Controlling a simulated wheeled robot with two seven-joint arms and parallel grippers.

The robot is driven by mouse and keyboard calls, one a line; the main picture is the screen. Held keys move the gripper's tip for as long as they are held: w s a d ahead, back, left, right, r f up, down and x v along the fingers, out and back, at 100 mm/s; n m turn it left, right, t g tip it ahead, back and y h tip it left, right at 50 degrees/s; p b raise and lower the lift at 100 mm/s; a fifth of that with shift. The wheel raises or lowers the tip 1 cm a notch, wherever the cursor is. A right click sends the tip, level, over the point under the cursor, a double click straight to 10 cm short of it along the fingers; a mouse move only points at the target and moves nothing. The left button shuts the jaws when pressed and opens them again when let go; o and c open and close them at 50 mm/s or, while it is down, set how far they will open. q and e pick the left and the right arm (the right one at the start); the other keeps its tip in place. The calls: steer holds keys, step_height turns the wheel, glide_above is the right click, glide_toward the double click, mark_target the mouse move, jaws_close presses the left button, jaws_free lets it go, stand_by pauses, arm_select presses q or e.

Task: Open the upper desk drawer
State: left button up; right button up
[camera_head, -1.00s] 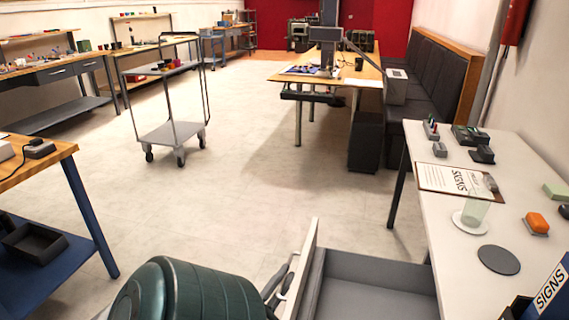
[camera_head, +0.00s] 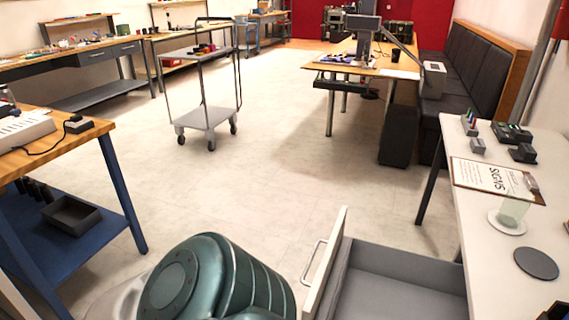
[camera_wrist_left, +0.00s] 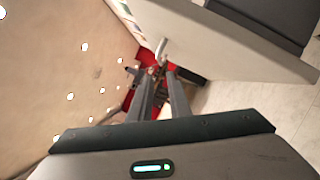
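The desk drawer is pulled out, showing its grey, empty inside (camera_head: 395,295) below the white desk (camera_head: 500,215) in the head view. Its pale front panel (camera_head: 328,268) carries a metal bar handle (camera_head: 312,262), clear of any gripper there. The panel (camera_wrist_left: 225,40) and handle (camera_wrist_left: 161,48) also show in the left wrist view. My left gripper (camera_wrist_left: 160,72) has its two fingers apart and empty, with the tips just short of the handle. In the head view my left arm's green link hides that gripper. My right gripper is not in view.
On the desk lie a clipboard with a SIGNS sheet (camera_head: 497,180), a glass on a white coaster (camera_head: 511,213), a dark disc (camera_head: 536,263) and small stamps. A wooden workbench (camera_head: 60,145) stands left, a cart (camera_head: 205,115) beyond. The floor between is clear.

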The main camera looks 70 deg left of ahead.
arm_select(q)
steer(key=shift+v, duration=0.8)
